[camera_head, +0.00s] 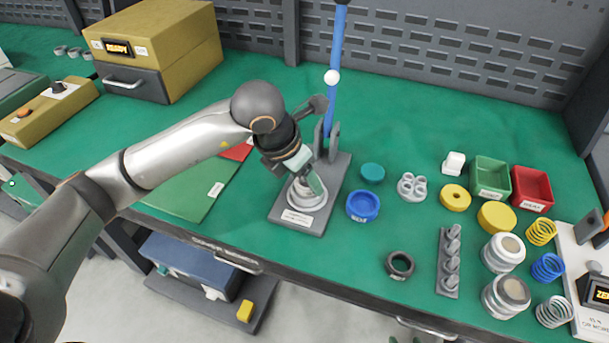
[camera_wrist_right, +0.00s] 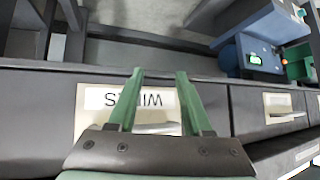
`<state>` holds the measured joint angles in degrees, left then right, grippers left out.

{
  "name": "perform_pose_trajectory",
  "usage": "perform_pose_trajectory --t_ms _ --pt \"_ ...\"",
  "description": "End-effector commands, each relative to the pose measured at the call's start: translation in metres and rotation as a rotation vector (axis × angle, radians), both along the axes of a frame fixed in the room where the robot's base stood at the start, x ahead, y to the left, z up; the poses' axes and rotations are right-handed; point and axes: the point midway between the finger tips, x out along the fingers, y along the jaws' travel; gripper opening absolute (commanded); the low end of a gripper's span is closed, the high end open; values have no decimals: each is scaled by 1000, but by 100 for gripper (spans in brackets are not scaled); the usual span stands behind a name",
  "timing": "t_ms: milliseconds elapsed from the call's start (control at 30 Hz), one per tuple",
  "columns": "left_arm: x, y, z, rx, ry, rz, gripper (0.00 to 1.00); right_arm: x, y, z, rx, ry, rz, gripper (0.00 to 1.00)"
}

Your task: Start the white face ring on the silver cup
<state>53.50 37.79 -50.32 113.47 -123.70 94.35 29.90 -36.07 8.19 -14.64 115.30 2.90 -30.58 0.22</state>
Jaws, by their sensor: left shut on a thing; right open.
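My left gripper (camera_head: 310,182) points down at a pale silver-white round piece (camera_head: 303,198) on the dark press base (camera_head: 327,208). Its green fingers are shut at the piece's upper right edge. The silver cup and the white face ring cannot be told apart there; the fingers and wrist hide part of them. I cannot tell whether the ring is seated or tilted. My right gripper (camera_wrist_right: 160,80) is open and empty in the right wrist view, in front of a drawer with a white label (camera_wrist_right: 130,99).
A blue lever (camera_head: 336,75) rises behind the press base. Right of it are a blue dish (camera_head: 363,205), a green disc (camera_head: 372,173), a black ring (camera_head: 400,265), a green bin (camera_head: 490,176), a red bin (camera_head: 531,188) and capped cylinders (camera_head: 503,252).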

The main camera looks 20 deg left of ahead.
Motion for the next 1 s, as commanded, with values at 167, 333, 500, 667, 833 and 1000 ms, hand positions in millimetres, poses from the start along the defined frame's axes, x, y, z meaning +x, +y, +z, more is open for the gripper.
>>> perform_pose_trajectory --t_ms 167,333,500,667,833,1000 --pt "0 0 -2 0 -1 0 30 0 0 -3 0 1 0 50" --pt "0 0 -2 0 -1 0 67 0 0 -4 -1 2 -1 50" --pt "0 0 -2 0 0 0 87 0 -1 -4 -1 2 -1 50" --pt "0 0 -3 0 0 0 96 0 -1 -4 -1 2 -1 50" --pt "0 0 -3 0 1 0 96 0 -1 -4 -1 2 -1 50" --pt "0 0 -3 0 0 0 96 0 -1 -4 -1 2 -1 50"
